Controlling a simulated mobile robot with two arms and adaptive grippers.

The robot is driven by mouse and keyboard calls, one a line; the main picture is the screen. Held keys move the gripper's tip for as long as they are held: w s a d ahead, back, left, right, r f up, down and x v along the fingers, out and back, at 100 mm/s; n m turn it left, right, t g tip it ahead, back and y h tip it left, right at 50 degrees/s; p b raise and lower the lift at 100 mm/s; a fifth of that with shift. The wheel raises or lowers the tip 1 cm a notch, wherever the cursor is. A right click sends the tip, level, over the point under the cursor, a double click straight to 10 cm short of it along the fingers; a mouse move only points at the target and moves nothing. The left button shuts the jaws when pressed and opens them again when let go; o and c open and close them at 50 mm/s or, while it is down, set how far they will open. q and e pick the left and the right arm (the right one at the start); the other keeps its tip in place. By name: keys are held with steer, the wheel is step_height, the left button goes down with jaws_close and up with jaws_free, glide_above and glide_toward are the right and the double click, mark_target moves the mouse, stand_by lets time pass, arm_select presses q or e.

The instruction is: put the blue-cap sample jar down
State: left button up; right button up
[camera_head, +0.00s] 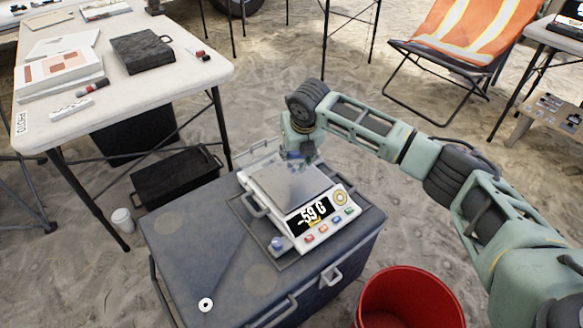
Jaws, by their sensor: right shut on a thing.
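My right gripper (299,142) reaches in from the right and points down over the back of the white scale (331,226). It is shut on a small blue thing (293,156), which seems to be the blue-cap sample jar. The fingers and the jar's body are mostly hidden or too small to make out. I cannot tell whether the jar touches the metal weighing plate (290,186). The scale's display (311,215) reads about -59 G. My left gripper is not in view.
The scale stands on a dark grey case (185,240). A red bucket (410,285) stands in front at right. A white table (130,80) is at left. The case's left side is mostly clear.

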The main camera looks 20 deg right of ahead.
mark_target(292, 164)
steer(key=shift+w+a+f, duration=0.4)
steer(key=shift+a, duration=0.1)
steer(key=shift+f, duration=0.25)
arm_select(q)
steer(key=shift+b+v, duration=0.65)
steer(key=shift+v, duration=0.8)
arm_select(e)
steer(key=shift+f, duration=1.75)
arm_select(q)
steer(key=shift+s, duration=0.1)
arm_select(e)
steer(key=o, duration=1.2)
steer(key=shift+o, duration=0.2)
steer(key=p+v, duration=0.1)
steer(key=v, duration=0.2)
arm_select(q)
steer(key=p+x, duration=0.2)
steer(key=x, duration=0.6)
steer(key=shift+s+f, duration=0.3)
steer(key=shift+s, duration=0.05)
arm_select(e)
steer(key=v, duration=0.9)
steer(key=shift+s, duration=0.1)
